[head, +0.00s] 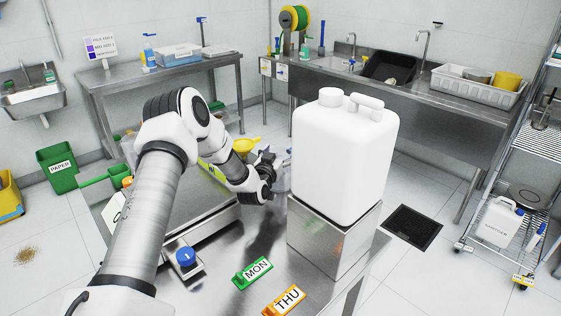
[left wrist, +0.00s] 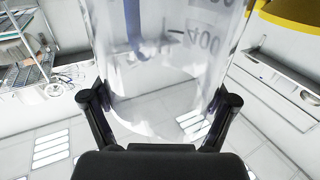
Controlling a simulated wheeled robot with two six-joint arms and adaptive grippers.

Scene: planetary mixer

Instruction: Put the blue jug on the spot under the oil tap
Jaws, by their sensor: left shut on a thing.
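My left gripper (head: 272,168) is beside the left side of a big white canister (head: 345,155) on a steel stand (head: 328,238). It is shut on a clear graduated jug (head: 283,178), mostly hidden behind the gripper and canister. In the left wrist view the jug (left wrist: 165,70) stands between the fingers (left wrist: 160,110), with a blue strip and a 400 mark showing. The strip suggests it is the blue jug. I cannot make out the oil tap or the spot under it. My right gripper is out of view.
A yellow funnel (head: 245,145) is behind my left wrist. A flat steel platform (head: 205,208) lies under my left arm. A blue knob (head: 185,257), a green MON tag (head: 254,270) and an orange THU tag (head: 286,299) are at the front. Bare steel table shows between platform and stand.

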